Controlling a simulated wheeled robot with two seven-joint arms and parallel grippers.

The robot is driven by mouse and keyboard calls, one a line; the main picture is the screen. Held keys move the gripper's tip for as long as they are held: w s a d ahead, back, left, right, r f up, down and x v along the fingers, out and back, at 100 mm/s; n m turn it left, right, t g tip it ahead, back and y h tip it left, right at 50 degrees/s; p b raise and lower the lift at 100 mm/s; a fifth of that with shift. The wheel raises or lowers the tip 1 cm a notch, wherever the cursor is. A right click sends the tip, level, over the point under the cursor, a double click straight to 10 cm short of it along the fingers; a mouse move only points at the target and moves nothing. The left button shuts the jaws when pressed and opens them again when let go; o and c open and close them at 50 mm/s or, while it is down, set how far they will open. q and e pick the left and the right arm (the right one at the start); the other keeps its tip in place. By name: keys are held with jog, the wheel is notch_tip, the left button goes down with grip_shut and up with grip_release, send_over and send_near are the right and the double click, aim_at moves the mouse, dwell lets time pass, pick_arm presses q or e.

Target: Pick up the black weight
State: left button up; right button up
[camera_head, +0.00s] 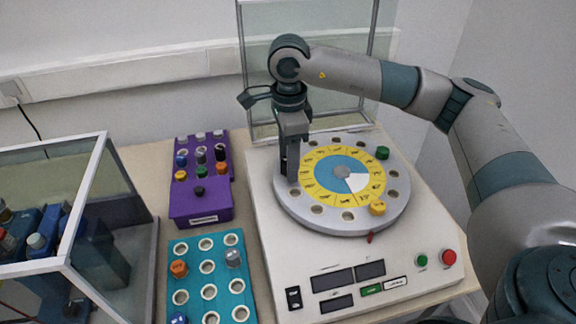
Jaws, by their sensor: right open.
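The purple rack (202,208) stands left of the white machine and holds several coloured weights. A black weight (220,153) sits upright in its right column. My right gripper (288,168) points down over the left edge of the round dial (342,222), right of the rack and apart from the black weight. It is open, with nothing seen between its fingers. My left gripper is not in view.
A teal rack (179,248) with mostly empty holes lies in front of the purple rack. The white machine (270,240) carries a green weight (382,153) and a yellow weight (377,207) on its dial. A glass case (106,200) stands at left; a clear panel stands behind the machine.

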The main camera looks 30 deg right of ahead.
jog(key=c, duration=1.1)
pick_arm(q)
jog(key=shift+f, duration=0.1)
pick_arm(e)
jog(key=shift+r, duration=0.15)
